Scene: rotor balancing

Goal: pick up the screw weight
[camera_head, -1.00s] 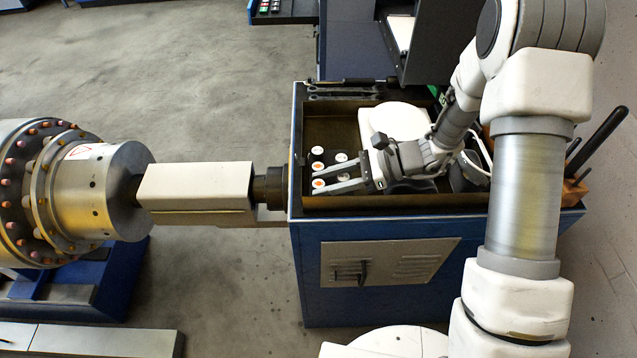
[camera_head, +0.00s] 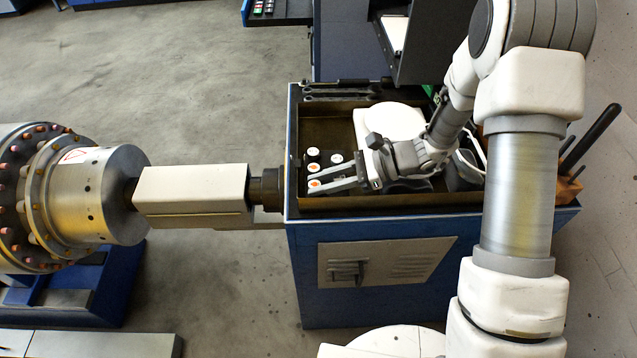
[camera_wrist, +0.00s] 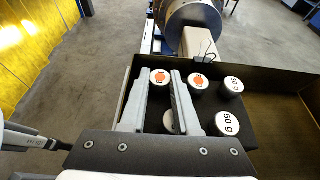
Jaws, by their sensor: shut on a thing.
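My gripper (camera_wrist: 160,76) reaches down into the tray, its fingers on either side of a screw weight. This screw weight (camera_wrist: 160,78) is a short cylinder with a white top and an orange mark. It is between the fingertips, and my gripper is shut on it. It also shows at the fingertips in the head view (camera_head: 315,186). A second orange-marked weight (camera_wrist: 198,83) stands just right of the right finger. Two white-topped weights (camera_wrist: 233,86) (camera_wrist: 228,122) stand farther right. Another weight (camera_wrist: 170,121) is partly hidden between the fingers, nearer the palm.
The weights are in the walled tray (camera_head: 400,205) atop the blue cabinet (camera_head: 310,270). A white round object (camera_head: 395,120) lies at the tray's back. Wrenches (camera_head: 335,90) lie along the rear edge. The shaft housing (camera_head: 190,190) and rotor (camera_head: 100,195) are to the left.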

